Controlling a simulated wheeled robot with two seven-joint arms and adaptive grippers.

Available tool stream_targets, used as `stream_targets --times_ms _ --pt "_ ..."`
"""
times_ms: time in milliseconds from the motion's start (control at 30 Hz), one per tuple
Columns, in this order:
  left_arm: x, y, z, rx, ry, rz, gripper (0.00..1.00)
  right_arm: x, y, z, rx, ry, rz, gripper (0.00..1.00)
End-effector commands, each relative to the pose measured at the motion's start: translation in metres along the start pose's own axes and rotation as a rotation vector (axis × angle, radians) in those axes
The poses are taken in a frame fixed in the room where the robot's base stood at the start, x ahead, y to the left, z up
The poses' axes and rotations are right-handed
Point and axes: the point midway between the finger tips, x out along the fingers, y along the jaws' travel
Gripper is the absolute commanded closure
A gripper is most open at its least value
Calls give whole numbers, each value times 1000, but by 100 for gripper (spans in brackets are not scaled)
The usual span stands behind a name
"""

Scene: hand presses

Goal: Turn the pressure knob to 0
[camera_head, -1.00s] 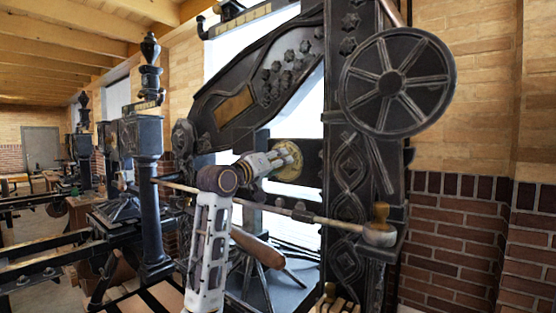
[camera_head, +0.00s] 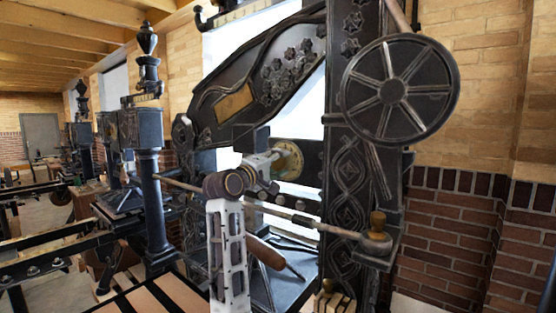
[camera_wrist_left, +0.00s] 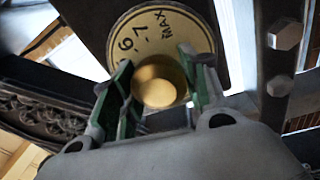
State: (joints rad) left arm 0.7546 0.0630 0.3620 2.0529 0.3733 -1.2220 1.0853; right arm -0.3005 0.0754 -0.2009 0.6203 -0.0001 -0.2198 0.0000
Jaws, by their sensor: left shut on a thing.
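The pressure knob (camera_wrist_left: 158,86) is a round brass knob in front of a brass dial plate (camera_wrist_left: 178,28). The plate carries dark marks that read 6, 7 and MAX; the rest of the scale is hidden or out of frame. My left gripper (camera_wrist_left: 160,88) is shut on the knob, with one green-lined finger on each side of it. In the head view the dial plate (camera_head: 289,160) shows on the press's dark crossbar, and my left gripper (camera_head: 276,162) reaches it from the left, hiding the knob. My right gripper is not in view.
A long metal lever (camera_head: 315,222) with a wooden knob (camera_head: 377,222) crosses in front of the press, close below my left wrist. A large spoked wheel (camera_head: 393,90) stands at the upper right. A black column (camera_head: 150,205) stands to the left.

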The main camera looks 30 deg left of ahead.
Motion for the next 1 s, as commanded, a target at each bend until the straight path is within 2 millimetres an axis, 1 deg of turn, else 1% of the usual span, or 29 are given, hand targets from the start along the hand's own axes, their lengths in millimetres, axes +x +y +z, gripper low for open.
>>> stream_targets --times_ms 167,533,567,700,733,1000 --pt "0 -2 1 -31 0 -7 79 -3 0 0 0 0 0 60" --pt "0 -3 0 -34 1 -6 79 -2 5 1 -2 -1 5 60" --pt "0 -3 0 -34 1 -6 53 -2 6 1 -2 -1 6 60" --pt "0 -2 0 -33 2 -5 35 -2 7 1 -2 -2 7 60" --pt "0 -2 0 -33 2 -5 33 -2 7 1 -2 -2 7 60" --pt "0 -1 0 -32 3 -2 33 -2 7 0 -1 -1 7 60"
